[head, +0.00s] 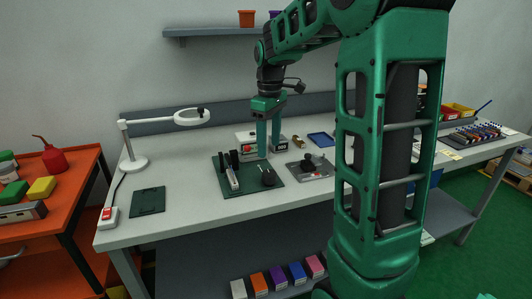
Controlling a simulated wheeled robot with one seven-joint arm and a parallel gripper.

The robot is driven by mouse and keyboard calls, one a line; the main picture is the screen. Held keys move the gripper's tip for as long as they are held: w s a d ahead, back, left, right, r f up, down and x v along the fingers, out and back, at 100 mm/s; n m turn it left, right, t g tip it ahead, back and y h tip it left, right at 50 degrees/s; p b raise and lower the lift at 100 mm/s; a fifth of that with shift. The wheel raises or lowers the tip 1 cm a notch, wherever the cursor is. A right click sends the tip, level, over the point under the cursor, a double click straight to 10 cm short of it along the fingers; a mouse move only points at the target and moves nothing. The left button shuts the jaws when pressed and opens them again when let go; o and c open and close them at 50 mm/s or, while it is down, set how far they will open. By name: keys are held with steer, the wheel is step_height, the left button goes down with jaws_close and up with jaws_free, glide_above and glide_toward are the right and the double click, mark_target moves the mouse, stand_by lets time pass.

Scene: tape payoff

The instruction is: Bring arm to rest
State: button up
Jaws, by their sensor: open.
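My green arm reaches from the right over the grey workbench (190,220). My gripper (268,155) points down with two green fingers, a narrow gap between them. The fingertips are over the back part of a dark green mat (222,187), which holds black upright pieces (229,170) and a dark round part (268,178). A light box with a red mark (248,148) stands just behind the fingers. Nothing shows between the fingers. I cannot tell how high the tips are above the mat.
A white ring lamp (188,117) and a dark flat pad (148,201) are at the left. A metal plate with a black knob (310,168) lies right of the mat. A blue tray (320,139) is behind it. An orange side table (50,225) stands at far left.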

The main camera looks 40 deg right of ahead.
steer(key=shift+r, duration=0.15)
stand_by(0.4)
steer(key=s+a+f+m, duration=0.1)
steer(key=s+m, duration=0.3)
steer(key=s, duration=0.5)
steer(key=s+a+f+m, duration=0.1)
steer(key=s+f+m, duration=0.2)
steer(key=s, duration=0.7)
steer(key=s+a+f+m, duration=0.1)
steer(key=s+f+m, duration=0.2)
steer(key=s, duration=0.7)
steer(key=shift+m, duration=0.8)
steer(key=shift+w, duration=0.15)
steer(key=shift+w+f, duration=0.2)
steer(key=shift+w, duration=0.3)
